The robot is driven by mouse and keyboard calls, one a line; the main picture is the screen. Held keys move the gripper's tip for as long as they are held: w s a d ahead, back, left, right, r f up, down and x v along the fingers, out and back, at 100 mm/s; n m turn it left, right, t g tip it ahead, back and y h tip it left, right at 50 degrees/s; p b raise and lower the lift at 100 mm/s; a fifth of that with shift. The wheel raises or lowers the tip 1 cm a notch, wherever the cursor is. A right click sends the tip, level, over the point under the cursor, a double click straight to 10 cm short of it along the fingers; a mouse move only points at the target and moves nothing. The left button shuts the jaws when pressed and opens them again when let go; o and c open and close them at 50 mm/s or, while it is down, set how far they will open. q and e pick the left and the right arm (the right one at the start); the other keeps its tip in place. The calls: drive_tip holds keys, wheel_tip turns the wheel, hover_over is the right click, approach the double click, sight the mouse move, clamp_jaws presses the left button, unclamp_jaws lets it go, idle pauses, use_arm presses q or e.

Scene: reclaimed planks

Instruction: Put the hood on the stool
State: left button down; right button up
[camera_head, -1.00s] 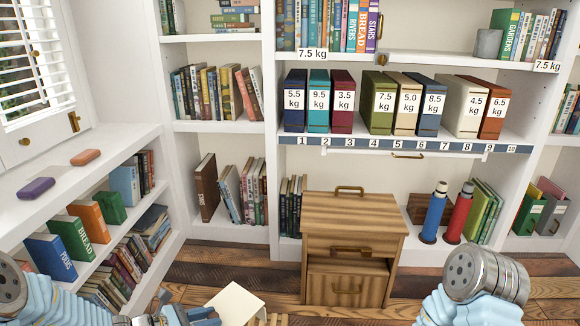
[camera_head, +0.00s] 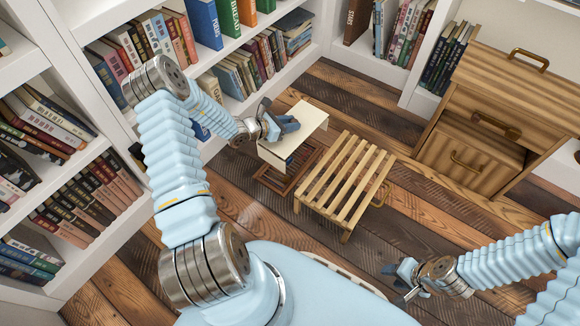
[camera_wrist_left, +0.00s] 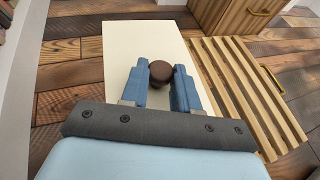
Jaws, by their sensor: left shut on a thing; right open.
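The hood is a cream box-like cover (camera_head: 308,116) with a dark round knob on top (camera_wrist_left: 160,72). My left gripper (camera_head: 287,125) is shut on the knob, its blue fingers on either side of it in the left wrist view (camera_wrist_left: 160,85). The hood is just left of the slatted wooden stool (camera_head: 345,180), whose top is bare; the stool also shows at the right in the left wrist view (camera_wrist_left: 245,85). My right gripper (camera_head: 402,283) is open and empty, low over the floor at the lower right.
A reddish-brown wooden frame (camera_head: 275,182) lies on the floor under and beside the hood. A wooden cabinet (camera_head: 485,115) stands at the right. White bookshelves (camera_head: 245,105) line the left and back. Plank floor (camera_head: 400,215) is clear between stool and cabinet.

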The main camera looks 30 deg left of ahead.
use_arm(q)
wheel_tip(320, 180, down, 12)
drive_tip(key=a+b, duration=0.1)
drive_tip(key=b, duration=0.1)
drive_tip(key=shift+w+a+n+t+b, duration=0.15)
drive_tip(key=shift+a+n+t+b, duration=0.15)
drive_tip(key=shift+a, duration=0.1)
drive_tip(key=shift+f+b, duration=0.5)
drive_tip(key=shift+f, duration=0.1)
drive_tip(key=c, duration=0.8)
unclamp_jaws()
drive_tip(key=shift+c, duration=0.2)
drive_tip(key=shift+r, duration=0.15)
